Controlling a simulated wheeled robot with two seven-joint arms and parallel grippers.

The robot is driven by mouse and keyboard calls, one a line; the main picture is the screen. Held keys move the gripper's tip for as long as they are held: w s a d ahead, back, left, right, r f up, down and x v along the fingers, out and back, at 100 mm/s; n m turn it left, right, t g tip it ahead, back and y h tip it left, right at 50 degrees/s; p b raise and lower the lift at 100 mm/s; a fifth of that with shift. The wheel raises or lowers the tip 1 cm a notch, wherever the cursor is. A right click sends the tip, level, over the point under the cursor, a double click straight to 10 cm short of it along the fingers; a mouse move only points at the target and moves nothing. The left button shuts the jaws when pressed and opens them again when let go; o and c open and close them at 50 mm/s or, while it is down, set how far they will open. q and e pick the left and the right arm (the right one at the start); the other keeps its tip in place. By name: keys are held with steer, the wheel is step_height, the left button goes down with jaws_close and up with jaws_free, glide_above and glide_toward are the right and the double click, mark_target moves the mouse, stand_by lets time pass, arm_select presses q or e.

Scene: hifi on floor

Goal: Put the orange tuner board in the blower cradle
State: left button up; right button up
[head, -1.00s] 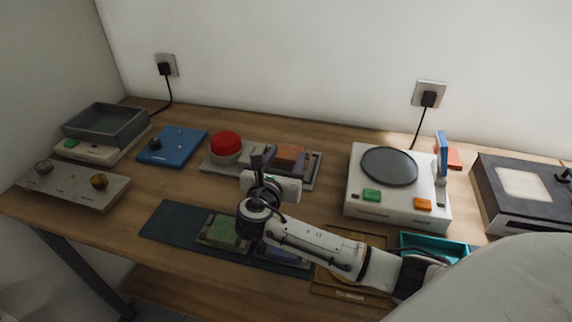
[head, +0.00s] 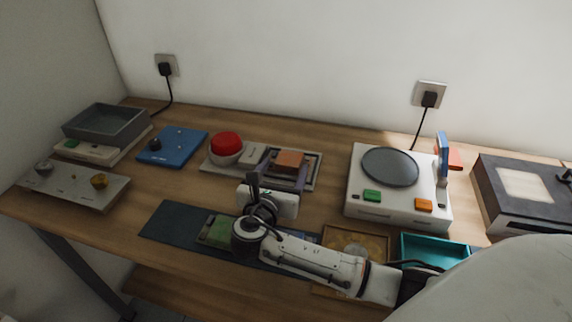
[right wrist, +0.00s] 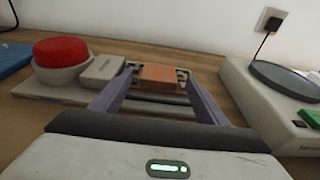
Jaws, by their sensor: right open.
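The orange tuner board (head: 290,160) appears as a small orange-brown block on the grey framed cradle (head: 316,172), at the right end of a base with a red dome. In the right wrist view the board (right wrist: 158,77) lies between my fingertips, over the dark-slotted cradle. My right gripper (head: 287,171) is open, its purple-grey fingers reaching forward on either side of the board with gaps visible. The fingers hide part of the cradle, so I cannot tell how deep the board sits. My left gripper is not in view.
The red dome (head: 226,146) stands left of the cradle. A white device with a grey disc (head: 388,167) stands to the right. A dark mat (head: 165,226), a teal tray (head: 434,247) and a wooden frame (head: 355,240) lie in front. Bare wood shows between the cradle and mat.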

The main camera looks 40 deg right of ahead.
steer(key=v, duration=0.9)
